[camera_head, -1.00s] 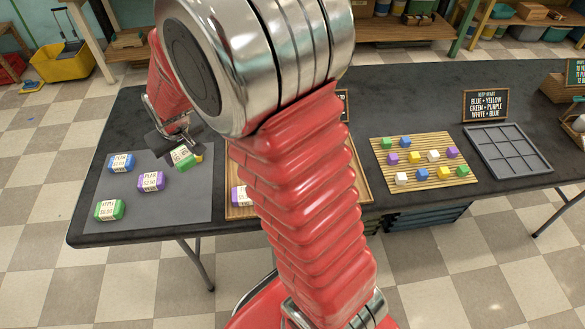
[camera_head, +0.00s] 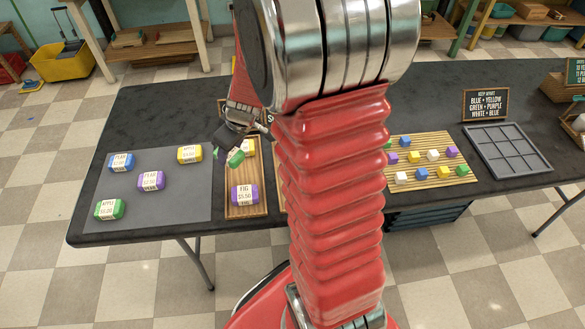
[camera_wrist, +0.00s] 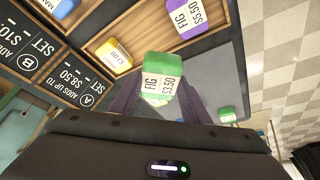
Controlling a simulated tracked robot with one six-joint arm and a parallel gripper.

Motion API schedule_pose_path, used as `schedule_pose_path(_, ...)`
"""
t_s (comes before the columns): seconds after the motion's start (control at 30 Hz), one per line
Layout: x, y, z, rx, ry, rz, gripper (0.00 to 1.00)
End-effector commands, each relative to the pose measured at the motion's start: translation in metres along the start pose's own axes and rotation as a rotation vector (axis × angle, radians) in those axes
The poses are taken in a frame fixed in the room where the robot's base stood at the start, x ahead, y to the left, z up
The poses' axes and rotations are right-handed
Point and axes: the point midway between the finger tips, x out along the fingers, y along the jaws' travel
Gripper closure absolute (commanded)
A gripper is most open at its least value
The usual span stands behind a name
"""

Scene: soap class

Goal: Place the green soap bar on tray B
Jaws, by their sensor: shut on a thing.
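My gripper (camera_head: 229,148) is shut on a green soap bar (camera_head: 236,157). In the wrist view the held bar (camera_wrist: 162,70) reads FIG $3.50. It appears above the left edge of a wooden tray (camera_head: 246,173) beside the sign for set A. That tray holds a yellow bar (camera_wrist: 115,56) and a purple FIG $5.50 bar (camera_head: 245,194). The tray by the set B sign (camera_wrist: 25,45), with a blue bar (camera_wrist: 60,6) at its corner, is cut off in the wrist view. My arm mostly hides it in the head view.
On the grey mat (camera_head: 190,205) at left lie a blue bar (camera_head: 121,162), a purple bar (camera_head: 151,181), a yellow bar (camera_head: 190,154) and another green bar (camera_head: 109,209). A slatted mat with small cubes (camera_head: 440,183) and a grey divided tray (camera_head: 507,150) are at right.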

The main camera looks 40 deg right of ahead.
Motion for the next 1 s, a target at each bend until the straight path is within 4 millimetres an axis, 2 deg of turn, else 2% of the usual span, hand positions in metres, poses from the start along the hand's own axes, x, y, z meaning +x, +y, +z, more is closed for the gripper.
schedule_pose_path(0.27, -0.013, 0.029, 0.047, -0.128, 0.000, -0.054, 0.86)
schedule_pose_path(0.5, -0.029, 0.051, 0.097, -0.293, 0.000, -0.122, 0.86)
schedule_pose_path(0.8, -0.057, 0.067, 0.161, -0.546, 0.000, -0.226, 0.86)
schedule_pose_path(1.0, -0.066, 0.069, 0.177, -0.631, -0.001, -0.259, 0.86)
